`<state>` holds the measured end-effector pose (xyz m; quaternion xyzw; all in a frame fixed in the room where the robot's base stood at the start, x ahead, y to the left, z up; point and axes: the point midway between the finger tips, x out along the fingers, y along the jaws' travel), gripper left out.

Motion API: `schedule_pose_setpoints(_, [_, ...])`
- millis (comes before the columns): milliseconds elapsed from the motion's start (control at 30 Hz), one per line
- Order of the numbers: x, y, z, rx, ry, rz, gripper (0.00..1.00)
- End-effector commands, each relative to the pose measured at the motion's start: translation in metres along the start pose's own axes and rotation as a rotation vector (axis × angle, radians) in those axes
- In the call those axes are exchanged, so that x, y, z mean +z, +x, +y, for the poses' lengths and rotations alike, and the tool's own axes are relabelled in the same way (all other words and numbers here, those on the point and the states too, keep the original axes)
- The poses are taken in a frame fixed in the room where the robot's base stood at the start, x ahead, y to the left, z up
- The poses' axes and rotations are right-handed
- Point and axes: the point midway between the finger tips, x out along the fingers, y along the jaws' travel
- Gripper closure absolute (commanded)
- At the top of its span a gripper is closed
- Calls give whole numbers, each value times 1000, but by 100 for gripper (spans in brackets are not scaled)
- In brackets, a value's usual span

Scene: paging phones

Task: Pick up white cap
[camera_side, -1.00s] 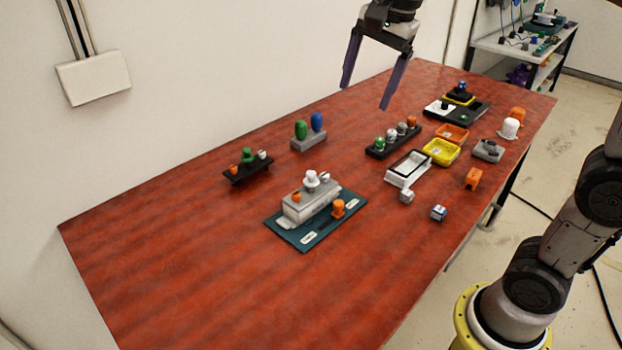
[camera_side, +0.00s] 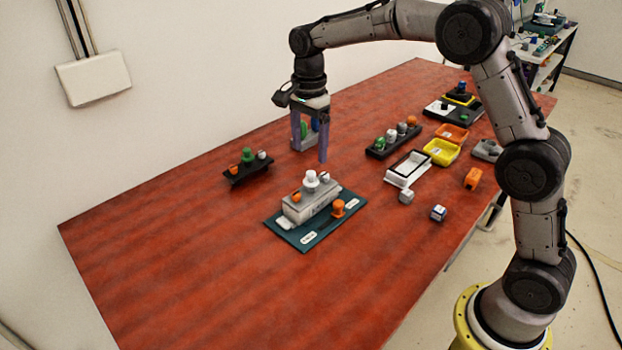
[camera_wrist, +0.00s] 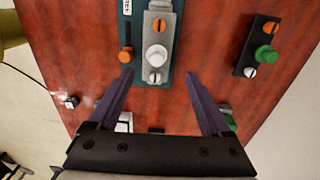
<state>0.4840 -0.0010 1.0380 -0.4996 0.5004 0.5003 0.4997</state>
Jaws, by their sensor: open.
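The white cap (camera_side: 311,179) stands upright in the middle of a grey block (camera_side: 309,205) on a dark teal board (camera_side: 283,235). In the wrist view the white cap (camera_wrist: 155,55) lies ahead of and between the fingertips. An orange cap (camera_side: 296,197) and a smaller white-grey piece (camera_side: 324,177) sit on either side of it on the block. My gripper (camera_side: 309,155) is open and empty, pointing down above the table, just behind the block; the wrist view shows its two purple fingers (camera_wrist: 161,80) spread apart.
An orange cap (camera_side: 338,208) stands on the teal board beside the block. A black rack (camera_side: 248,173) with green, orange and white pieces is to the left. Green and blue pieces stand behind my fingers. Trays, including a yellow one (camera_side: 440,152), are at right. The table's front left is bare.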

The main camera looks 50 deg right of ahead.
Motion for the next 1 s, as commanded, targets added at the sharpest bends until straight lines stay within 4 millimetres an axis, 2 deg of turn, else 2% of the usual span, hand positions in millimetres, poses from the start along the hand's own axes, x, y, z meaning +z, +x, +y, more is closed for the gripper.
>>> schedule_pose_setpoints(100, [0,14,0,1,0,0,17])
schedule_pose_setpoints(333, [0,30,2,2,0,0,17])
schedule_pose_setpoints(600, [1,66,6,0,0,0,17])
schedule_pose_setpoints(933, [1,73,6,-1,0,0,17])
schedule_pose_setpoints(1000, [1,73,6,-1,0,0,30])
